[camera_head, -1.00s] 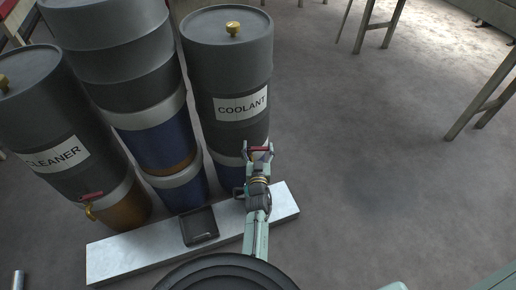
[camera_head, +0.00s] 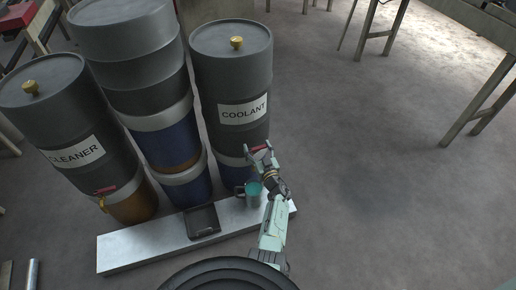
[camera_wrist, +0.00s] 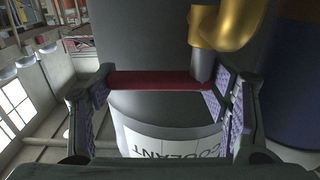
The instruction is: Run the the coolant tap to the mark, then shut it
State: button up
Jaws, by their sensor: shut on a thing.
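The coolant drum (camera_head: 232,62) stands upright, labelled COOLANT. Its tap has a red lever (camera_head: 260,148), also seen in the wrist view (camera_wrist: 160,82) beside the brass tap body (camera_wrist: 232,25). My gripper (camera_head: 261,153) is at the front of this drum, shut on the red lever, which spans between its fingers in the wrist view. A mark on the mug cannot be made out, and the spout is hidden in the head view.
The cleaner drum (camera_head: 62,115) with its own red-levered tap (camera_head: 104,190) stands at the left, with stacked drums (camera_head: 140,75) between. A black tray (camera_head: 203,221) sits on the pale bench (camera_head: 145,248). The floor to the right is open.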

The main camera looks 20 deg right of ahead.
jog(key=shift+d, duration=0.1)
jog(key=o, duration=1.7)
jog(key=s, duration=1.2)
jog(key=shift+d, duration=0.25)
